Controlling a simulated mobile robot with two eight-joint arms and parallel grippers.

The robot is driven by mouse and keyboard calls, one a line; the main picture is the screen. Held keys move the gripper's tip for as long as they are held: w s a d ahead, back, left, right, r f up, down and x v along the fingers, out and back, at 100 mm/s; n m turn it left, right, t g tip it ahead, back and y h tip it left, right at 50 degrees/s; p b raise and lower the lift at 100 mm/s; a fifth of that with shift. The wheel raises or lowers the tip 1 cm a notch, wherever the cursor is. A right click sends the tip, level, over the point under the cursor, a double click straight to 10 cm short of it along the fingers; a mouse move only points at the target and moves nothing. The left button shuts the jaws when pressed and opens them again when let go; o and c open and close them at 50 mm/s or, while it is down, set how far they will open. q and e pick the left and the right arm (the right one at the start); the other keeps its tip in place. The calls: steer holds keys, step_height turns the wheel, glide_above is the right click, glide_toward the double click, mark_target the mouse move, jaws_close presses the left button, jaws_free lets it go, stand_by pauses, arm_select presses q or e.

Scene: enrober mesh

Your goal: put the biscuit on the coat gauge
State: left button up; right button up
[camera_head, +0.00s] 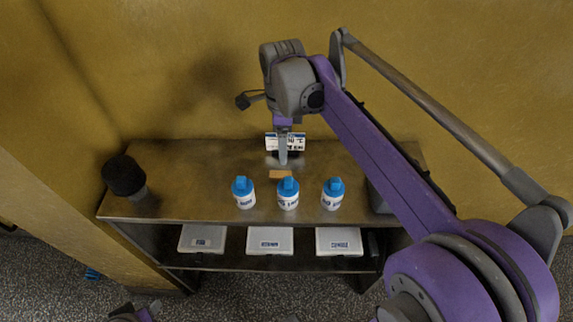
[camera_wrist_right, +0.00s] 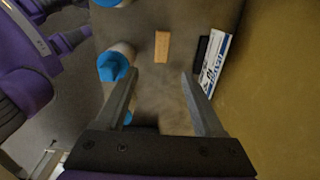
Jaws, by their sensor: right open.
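The biscuit (camera_head: 280,174) is a small tan rectangle lying flat on the brown bench top. It also shows in the right wrist view (camera_wrist_right: 162,47), ahead of my fingers. Right behind it stands a white printed panel (camera_head: 286,141) with a small dark pad (camera_wrist_right: 200,50) at its foot; this looks like the coat gauge, and the pad is bare. My right gripper (camera_head: 283,160) hangs pointing down over the bench by the biscuit and panel. In the wrist view its fingers (camera_wrist_right: 159,72) are apart and empty. My left gripper's fingers are not visible; only a piece of my arm shows at the bottom edge.
Blue-capped white bottles (camera_head: 245,192), (camera_head: 288,193), (camera_head: 331,194) stand in a row in front of the biscuit. A black round object (camera_head: 124,176) is at the bench's left end. White labelled boxes (camera_head: 270,241) sit on the shelf below. A yellow wall (camera_head: 180,70) rises behind.

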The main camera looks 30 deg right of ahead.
glide_above(281, 174)
steer(key=f, duration=0.5)
steer(key=shift+s+d+f, duration=0.15)
steer(key=shift+s+d, duration=0.05)
steer(key=shift+d, duration=0.1)
steer(key=shift+w+a+f, duration=0.15)
steer(key=shift+a+f, duration=0.05)
steer(key=shift+f, duration=1.2)
steer(key=shift+w+a+f, duration=0.1)
steer(key=shift+a+f, duration=0.05)
steer(key=shift+f, duration=1.2)
steer(key=c, duration=1.1)
steer(key=shift+r, duration=0.1)
